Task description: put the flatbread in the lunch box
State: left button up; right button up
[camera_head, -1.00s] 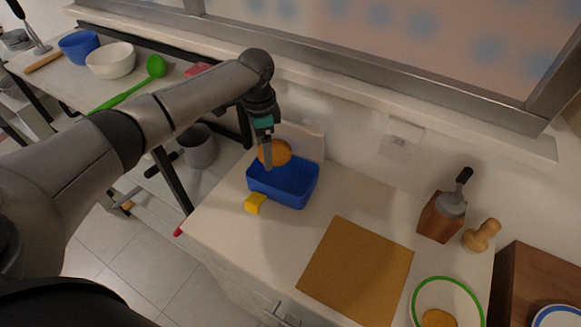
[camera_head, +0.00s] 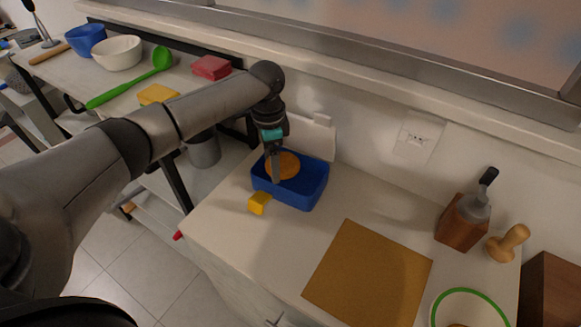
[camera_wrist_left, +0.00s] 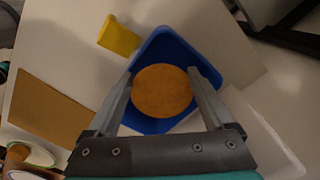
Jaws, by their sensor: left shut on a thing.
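The flatbread (camera_head: 285,164) is a round orange-brown disc. My left gripper (camera_head: 275,178) is shut on it, with one finger on each side of the disc in the left wrist view (camera_wrist_left: 162,91). The lunch box (camera_head: 300,197) is an open blue tray on the counter. The flatbread is low within the lunch box opening; I cannot tell whether it touches the floor of the box. In the left wrist view the blue box (camera_wrist_left: 168,45) surrounds the disc. My right gripper is not in view.
A yellow block (camera_head: 259,203) sits just in front of the lunch box. A brown mat (camera_head: 368,275), a green-rimmed plate (camera_head: 470,308), a wooden holder (camera_head: 459,230) and a wooden press (camera_head: 507,243) are to the right. A white panel (camera_head: 312,137) stands behind the box.

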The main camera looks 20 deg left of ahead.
pick_arm(q)
jog(key=o, duration=1.2)
jog(key=shift+c, duration=0.2)
notch_tip(320, 180, up, 15)
jog(key=p, duration=0.2)
jog(key=shift+r, duration=0.15)
